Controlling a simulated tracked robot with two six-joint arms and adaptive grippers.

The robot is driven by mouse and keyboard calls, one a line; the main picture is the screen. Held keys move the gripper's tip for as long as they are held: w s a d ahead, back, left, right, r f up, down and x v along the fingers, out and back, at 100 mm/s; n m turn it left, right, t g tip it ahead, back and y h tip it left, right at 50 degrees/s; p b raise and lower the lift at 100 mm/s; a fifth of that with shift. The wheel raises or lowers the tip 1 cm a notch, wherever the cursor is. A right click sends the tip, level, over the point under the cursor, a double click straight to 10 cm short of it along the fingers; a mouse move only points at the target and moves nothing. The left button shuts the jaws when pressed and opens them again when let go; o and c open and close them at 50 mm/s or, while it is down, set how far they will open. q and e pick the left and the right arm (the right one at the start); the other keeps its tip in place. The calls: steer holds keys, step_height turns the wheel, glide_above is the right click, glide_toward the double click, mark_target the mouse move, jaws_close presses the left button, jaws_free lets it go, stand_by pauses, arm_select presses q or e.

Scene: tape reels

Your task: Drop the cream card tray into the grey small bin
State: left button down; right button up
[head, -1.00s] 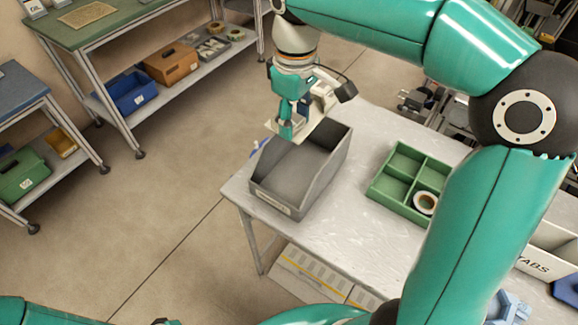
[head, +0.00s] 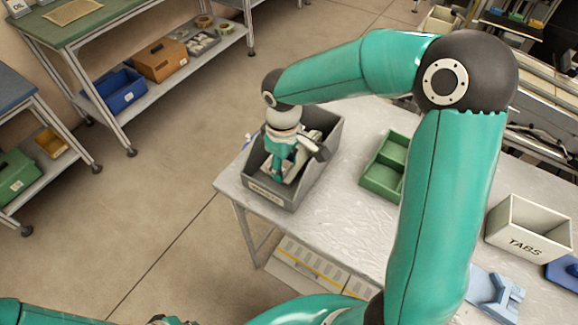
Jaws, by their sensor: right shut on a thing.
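The grey small bin (head: 318,168) stands at the left end of the white table, open at the top with a label on its front. My right gripper (head: 278,174) points down inside the bin's opening, shut on the cream card tray (head: 296,169). Only a pale part of the tray shows beside the fingers. The gripper and bin walls hide the rest, and I cannot tell if it touches the bin floor. Of my left arm, only a small part near the wrist shows at the bottom edge; its jaws are hidden.
On the table (head: 347,194), a green divided tray (head: 381,181) is partly behind my right arm. A white TABS bin (head: 527,243) and a pale blue part (head: 495,293) are at the right. Shelving with a blue bin (head: 122,92) and a brown box (head: 160,62) stands across the floor.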

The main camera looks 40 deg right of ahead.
step_height(320, 180, down, 2)
steer(key=shift+f, duration=0.1)
steer(key=shift+f+b, duration=0.6)
steer(key=o, duration=1.2)
steer(key=shift+r, duration=0.1)
